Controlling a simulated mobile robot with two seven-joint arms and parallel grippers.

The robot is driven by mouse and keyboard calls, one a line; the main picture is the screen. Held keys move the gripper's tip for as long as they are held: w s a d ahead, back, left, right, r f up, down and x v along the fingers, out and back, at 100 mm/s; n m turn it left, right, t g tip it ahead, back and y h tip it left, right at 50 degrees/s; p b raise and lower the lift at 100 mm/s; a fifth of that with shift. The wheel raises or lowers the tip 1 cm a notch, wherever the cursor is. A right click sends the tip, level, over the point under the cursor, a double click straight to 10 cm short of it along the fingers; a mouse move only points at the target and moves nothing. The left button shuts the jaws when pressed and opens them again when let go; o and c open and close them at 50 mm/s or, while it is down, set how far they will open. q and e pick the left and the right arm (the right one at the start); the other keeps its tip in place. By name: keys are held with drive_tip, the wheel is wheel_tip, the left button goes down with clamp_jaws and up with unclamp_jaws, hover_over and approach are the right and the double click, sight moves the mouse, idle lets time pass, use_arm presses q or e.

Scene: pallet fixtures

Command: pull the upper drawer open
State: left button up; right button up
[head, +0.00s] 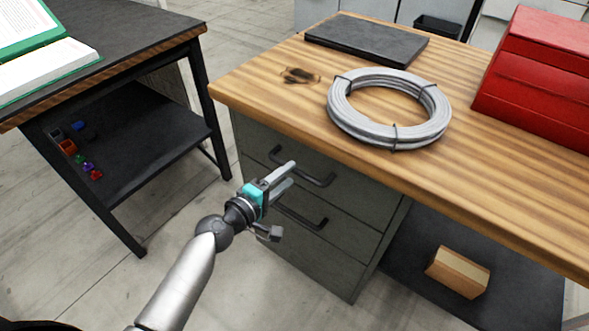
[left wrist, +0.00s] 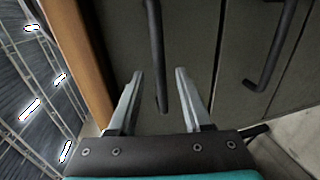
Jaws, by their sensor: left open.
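The upper drawer (head: 345,184) is in the grey cabinet under the wooden workbench, and it looks closed. Its dark bar handle (head: 312,177) runs along the front, partly hidden by my left gripper in the head view. My left gripper (head: 289,174) is open in front of the drawer, its fingers pointing at the handle. In the left wrist view the upper handle (left wrist: 157,60) runs between the two fingers (left wrist: 160,75), with a gap on both sides. The lower handle (left wrist: 275,55) shows at the right there. My right gripper is not in view.
The wooden benchtop (head: 280,115) overhangs the drawers. On it lie a cable coil (head: 390,135), a dark flat slab (head: 365,40) and a red toolbox (head: 535,85). A dark table (head: 140,40) stands at the left. A wooden block (head: 458,272) lies on the lower shelf. Floor is free between.

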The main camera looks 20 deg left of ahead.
sight(293, 172)
use_arm(q)
drive_tip(key=x, duration=0.3)
drive_tip(key=shift+w, duration=0.25)
drive_tip(key=shift+w+d+f, duration=0.1)
clamp_jaws()
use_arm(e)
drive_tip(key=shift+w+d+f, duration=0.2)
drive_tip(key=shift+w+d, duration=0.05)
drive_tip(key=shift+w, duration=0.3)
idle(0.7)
